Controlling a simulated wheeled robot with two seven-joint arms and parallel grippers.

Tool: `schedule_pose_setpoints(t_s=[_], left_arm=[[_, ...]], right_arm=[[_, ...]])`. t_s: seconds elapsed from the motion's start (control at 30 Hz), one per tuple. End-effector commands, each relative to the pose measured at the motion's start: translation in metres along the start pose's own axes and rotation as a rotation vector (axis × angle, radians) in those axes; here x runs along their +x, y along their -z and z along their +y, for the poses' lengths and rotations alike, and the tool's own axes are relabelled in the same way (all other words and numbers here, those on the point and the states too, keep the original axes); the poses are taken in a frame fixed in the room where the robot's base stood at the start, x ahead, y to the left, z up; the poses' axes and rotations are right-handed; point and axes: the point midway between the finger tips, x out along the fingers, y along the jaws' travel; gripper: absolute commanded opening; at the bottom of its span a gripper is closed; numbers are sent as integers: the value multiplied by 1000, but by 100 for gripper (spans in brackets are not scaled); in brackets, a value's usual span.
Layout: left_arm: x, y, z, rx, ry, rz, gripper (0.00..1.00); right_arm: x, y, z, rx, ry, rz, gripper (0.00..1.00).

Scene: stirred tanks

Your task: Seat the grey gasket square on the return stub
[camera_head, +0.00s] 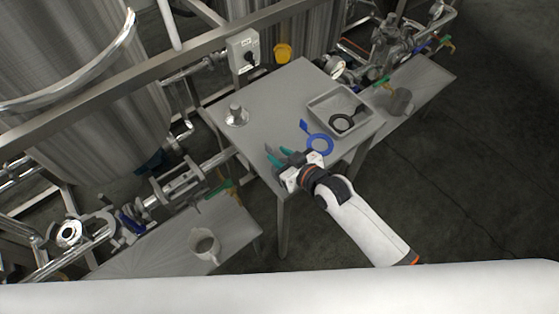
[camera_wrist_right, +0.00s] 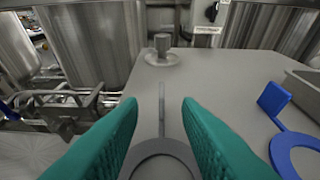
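The grey gasket (camera_wrist_right: 165,160) lies at the bottom of the right wrist view, a flat ring with a thin tab seen nearly edge-on. My right gripper (camera_wrist_right: 160,103) has its teal fingers apart, one on each side of the tab, with a visible gap on both sides. In the head view this gripper (camera_head: 277,157) is low over the near edge of the table, hiding most of the gasket. A short upright metal stub (camera_head: 236,115) on a round base stands on the table; it also shows ahead in the wrist view (camera_wrist_right: 163,45). I cannot tell whether it is the return stub. My left gripper is not in view.
A blue gasket (camera_head: 319,144) lies right of the gripper. A tray (camera_head: 318,102) holds a black gasket (camera_head: 343,123). A control box (camera_head: 243,50) and yellow cup (camera_head: 283,53) are behind the table (camera_head: 275,95). The tabletop between gripper and stub is clear.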

Motion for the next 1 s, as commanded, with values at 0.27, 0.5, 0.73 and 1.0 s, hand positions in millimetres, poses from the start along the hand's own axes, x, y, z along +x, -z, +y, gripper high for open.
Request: schedule_pose_setpoints(t_s=[0.27,0.5,0.73,1.0], left_arm=[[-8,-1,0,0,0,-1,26],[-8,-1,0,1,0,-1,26],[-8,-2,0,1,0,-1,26],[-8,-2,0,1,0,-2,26]], right_arm=[[29,3,-2,0,0,1,31],[51,5,-2,0,0,0,31],[52,6,-2,0,0,0,31],[51,6,-2,0,0,1,0]])
